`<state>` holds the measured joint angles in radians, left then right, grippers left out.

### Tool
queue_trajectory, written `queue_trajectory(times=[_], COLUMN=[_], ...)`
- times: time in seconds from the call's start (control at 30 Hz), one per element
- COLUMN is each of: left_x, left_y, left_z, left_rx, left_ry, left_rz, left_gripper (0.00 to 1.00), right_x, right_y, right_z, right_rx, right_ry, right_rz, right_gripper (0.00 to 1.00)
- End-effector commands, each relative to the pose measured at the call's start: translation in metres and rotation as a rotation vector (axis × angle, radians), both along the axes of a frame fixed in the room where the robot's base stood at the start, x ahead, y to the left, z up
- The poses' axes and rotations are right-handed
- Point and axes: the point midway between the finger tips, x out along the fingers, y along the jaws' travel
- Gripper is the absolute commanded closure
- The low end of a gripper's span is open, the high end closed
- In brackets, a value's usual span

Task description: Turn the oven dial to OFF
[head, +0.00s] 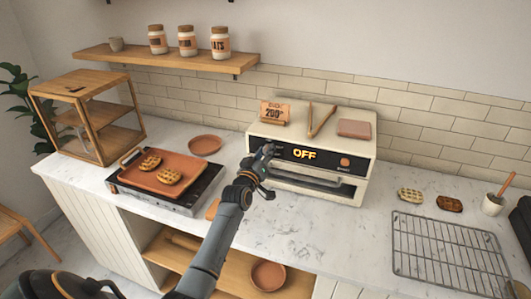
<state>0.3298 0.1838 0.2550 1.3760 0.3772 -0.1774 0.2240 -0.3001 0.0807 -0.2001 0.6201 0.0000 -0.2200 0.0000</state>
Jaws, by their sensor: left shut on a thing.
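The oven (363,148) is a cream countertop box with a dark front panel. Its lit display (305,155) reads OFF in yellow letters. My left gripper (266,151) is at the left end of that panel, shut on the oven dial. The gripper covers the dial, so its pointer cannot be seen. The oven handle and door are below the panel, and the door looks shut. My right gripper is not in view.
On the oven stand a sign (274,113), wooden tongs (322,120) and a pinkish block (354,128). Left are a griddle with an orange tray (140,178) of waffles and a plate (205,145). Right are a wire rack (450,255), two waffles and a cup (493,205).

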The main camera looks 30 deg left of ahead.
Motion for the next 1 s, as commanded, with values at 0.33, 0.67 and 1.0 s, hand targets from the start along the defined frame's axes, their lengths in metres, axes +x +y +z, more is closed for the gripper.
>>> queue_trajectory(times=[0.33, 0.67, 1.0], left_x=[-0.0001, -0.0001, -0.0011], left_y=[-0.0004, -0.0005, -0.0005], left_z=[-0.0020, -0.0019, -0.0009], left_rx=[-0.032, -0.030, -0.029], left_ry=[-0.004, -0.003, -0.005], left_rz=[-0.001, -0.001, -0.001], left_gripper=[1.00, 0.50, 0.48], right_x=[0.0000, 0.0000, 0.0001], right_y=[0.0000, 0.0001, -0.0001], right_z=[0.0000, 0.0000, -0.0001], right_rx=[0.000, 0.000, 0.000], right_ry=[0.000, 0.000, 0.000], right_rz=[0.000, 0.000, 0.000], right_gripper=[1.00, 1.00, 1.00])
